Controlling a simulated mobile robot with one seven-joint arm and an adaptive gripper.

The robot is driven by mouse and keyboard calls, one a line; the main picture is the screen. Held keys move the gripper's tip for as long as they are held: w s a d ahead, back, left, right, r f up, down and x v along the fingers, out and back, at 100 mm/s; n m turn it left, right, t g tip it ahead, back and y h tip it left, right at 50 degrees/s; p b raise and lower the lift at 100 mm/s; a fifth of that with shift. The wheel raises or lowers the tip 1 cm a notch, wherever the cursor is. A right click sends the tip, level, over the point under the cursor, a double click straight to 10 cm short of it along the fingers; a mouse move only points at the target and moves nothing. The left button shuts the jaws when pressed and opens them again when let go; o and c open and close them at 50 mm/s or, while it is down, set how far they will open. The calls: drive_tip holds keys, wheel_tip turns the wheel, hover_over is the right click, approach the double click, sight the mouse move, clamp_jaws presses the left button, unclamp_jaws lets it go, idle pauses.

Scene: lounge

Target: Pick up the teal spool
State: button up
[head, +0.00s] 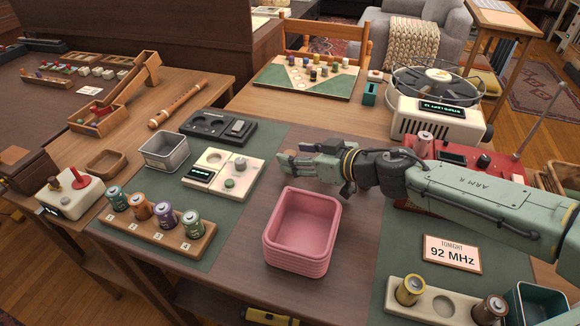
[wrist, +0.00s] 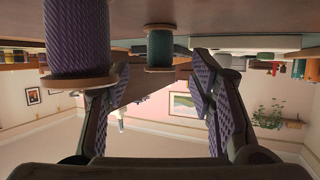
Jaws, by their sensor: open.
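In the wrist view, which appears upside down, the teal spool (wrist: 159,47) stands on the table with pale wooden end discs. It shows between my two fingers and a little beyond their tips, with a gap around it. A larger-looking purple spool (wrist: 76,38) is nearer, at the left, close to the left finger. My gripper (wrist: 160,76) is open and empty, its ridged purple pads apart. In the head view my gripper (head: 290,162) is low over the table, pointing left. Tan shapes show at its tips; the fingers hide most there, and I cannot make out the teal spool.
A pink bin (head: 302,232) stands just in front of my gripper. A cream device (head: 224,174) lies to its left, and a battery rack (head: 153,236) is farther left. A peg board (head: 307,76) and a record player (head: 436,104) are behind. A red radio (head: 440,160) is beside my arm.

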drive_tip(key=shift+b+x, duration=0.6)
drive_tip(key=shift+x, duration=0.65)
drive_tip(key=shift+w+a+f, duration=0.1)
drive_tip(key=shift+c, duration=0.2)
drive_tip(key=c, duration=1)
drive_tip(key=shift+o, duration=0.2)
